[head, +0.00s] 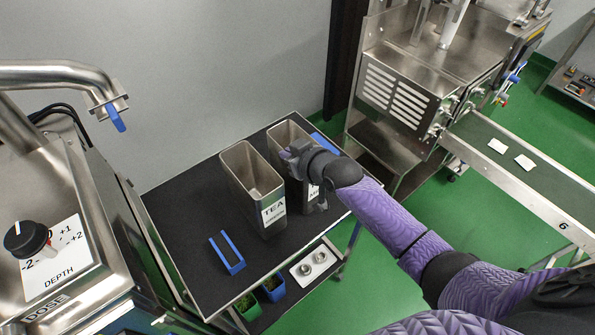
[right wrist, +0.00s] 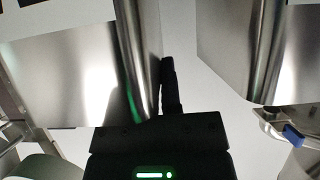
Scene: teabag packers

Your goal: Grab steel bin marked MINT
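Two tall open steel bins stand side by side on a black-topped cart in the head view. The left bin (head: 239,174) has a label reading TEA. The right bin (head: 275,137) is partly covered by my right gripper, and only a piece of its label (head: 313,190) shows, too little to read fully. My right gripper (head: 296,154) is at the right bin's upper part. In the right wrist view one dark finger (right wrist: 171,88) lies close beside a rounded steel bin corner (right wrist: 136,62); the other finger is hidden, so its opening is unclear. My left gripper is out of view.
A blue frame (head: 227,252) lies on the cart top (head: 183,205). Below are a green and a blue container and a white holder (head: 314,264). A steel machine and conveyor (head: 550,180) stand right; a dosing machine (head: 55,255) stands left.

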